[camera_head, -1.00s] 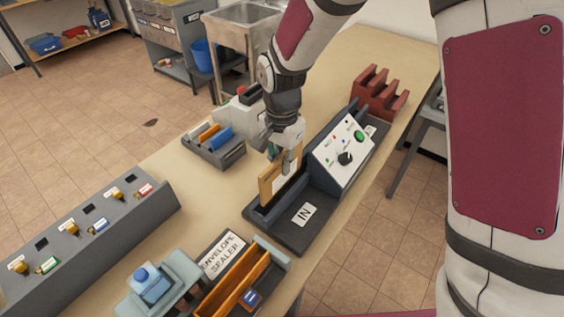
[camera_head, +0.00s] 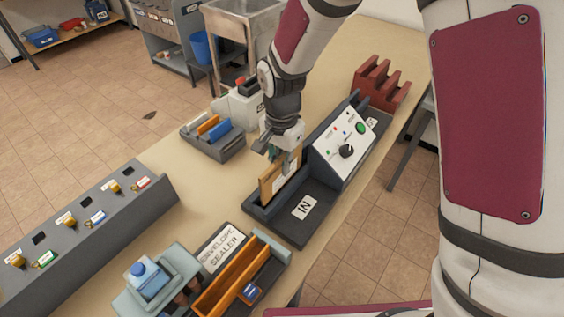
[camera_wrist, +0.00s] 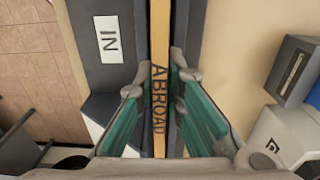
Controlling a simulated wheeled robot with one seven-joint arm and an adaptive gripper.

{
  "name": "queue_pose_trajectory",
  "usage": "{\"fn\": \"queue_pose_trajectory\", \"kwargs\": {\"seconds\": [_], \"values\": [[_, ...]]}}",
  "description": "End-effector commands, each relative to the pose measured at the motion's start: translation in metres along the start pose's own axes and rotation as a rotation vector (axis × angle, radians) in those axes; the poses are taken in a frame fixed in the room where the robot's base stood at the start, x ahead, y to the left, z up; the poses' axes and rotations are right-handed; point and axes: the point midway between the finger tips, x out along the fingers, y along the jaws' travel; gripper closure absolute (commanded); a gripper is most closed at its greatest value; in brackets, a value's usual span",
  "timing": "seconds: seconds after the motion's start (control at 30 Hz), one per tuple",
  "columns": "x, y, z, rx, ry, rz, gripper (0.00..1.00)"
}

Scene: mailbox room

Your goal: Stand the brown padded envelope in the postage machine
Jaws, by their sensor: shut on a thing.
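The brown padded envelope (camera_head: 271,184) is upright on its edge in the slot along the left side of the dark postage machine (camera_head: 291,229). In the wrist view the envelope (camera_wrist: 159,35) shows edge-on, with "ABROAD" along its edge. My gripper (camera_head: 284,160) is shut on the envelope from above. In the wrist view my gripper's green fingers (camera_wrist: 159,105) press on both sides of it. The machine has an "IN" label at its near end and a white sloped panel with a green button and a black knob. The envelope's bottom edge is hidden by the slot wall.
A red slotted rack (camera_head: 379,84) stands beyond the machine. A grey tray (camera_head: 222,147) with coloured blocks lies to the left. The envelope sealer (camera_head: 219,245) with an orange-brown holder is at the front, and a grey console (camera_head: 80,235) is front left. Bare tabletop lies between them.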

Motion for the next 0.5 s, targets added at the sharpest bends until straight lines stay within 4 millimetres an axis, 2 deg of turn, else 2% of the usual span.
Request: {"fn": "queue_pose_trajectory", "kwargs": {"seconds": [0.5], "values": [[0.028,0.0,0.0,0.0,0.0,0.001,1.0]]}}
